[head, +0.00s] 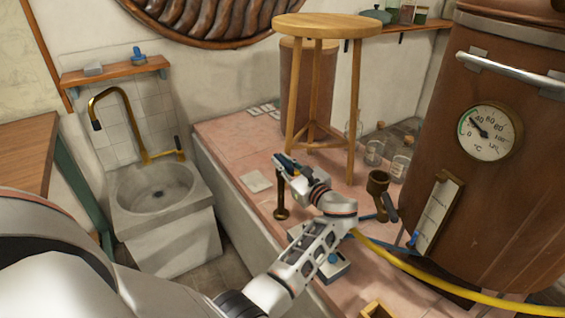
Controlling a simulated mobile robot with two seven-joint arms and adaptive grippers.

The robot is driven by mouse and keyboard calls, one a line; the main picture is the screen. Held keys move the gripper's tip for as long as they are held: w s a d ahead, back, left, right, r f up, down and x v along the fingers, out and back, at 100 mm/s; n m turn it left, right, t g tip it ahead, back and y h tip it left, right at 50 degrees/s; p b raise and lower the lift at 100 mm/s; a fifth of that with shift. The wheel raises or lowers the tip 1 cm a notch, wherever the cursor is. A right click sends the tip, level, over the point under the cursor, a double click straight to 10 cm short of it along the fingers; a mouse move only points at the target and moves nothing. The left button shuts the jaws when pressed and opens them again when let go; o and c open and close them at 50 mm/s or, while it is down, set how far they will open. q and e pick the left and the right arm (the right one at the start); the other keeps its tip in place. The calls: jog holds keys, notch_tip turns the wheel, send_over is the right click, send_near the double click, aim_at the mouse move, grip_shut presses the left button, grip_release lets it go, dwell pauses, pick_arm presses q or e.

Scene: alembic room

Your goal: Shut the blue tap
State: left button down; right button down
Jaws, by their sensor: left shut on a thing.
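A dark bronze post with a round foot (281,196) stands upright on the pink tiled ledge, and I take it to be the blue tap. A strip of blue shows at its top, among the fingers of my left gripper (285,164). My left gripper is shut on this blue handle, though the fingers hide most of it and its exact angle cannot be told. My left arm reaches in from the lower left across the ledge. My right gripper is not in view.
A wooden stool (327,30) stands just behind my gripper. A copper boiler (500,205) with a dial fills the right side. A yellow hose (440,283) crosses the tiles. A stone sink (160,200) stands at the left. Glass jars (374,151) stand right of the stool.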

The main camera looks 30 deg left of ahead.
aim_at(282, 159)
pick_arm(q)
jog(key=c, duration=2.1)
grip_release()
jog(key=shift+c, duration=0.2)
jog(key=shift+o, duration=0.6)
jog(key=shift+r, duration=0.25)
notch_tip(282, 159, up, 10)
jog(key=shift+f, duration=0.2)
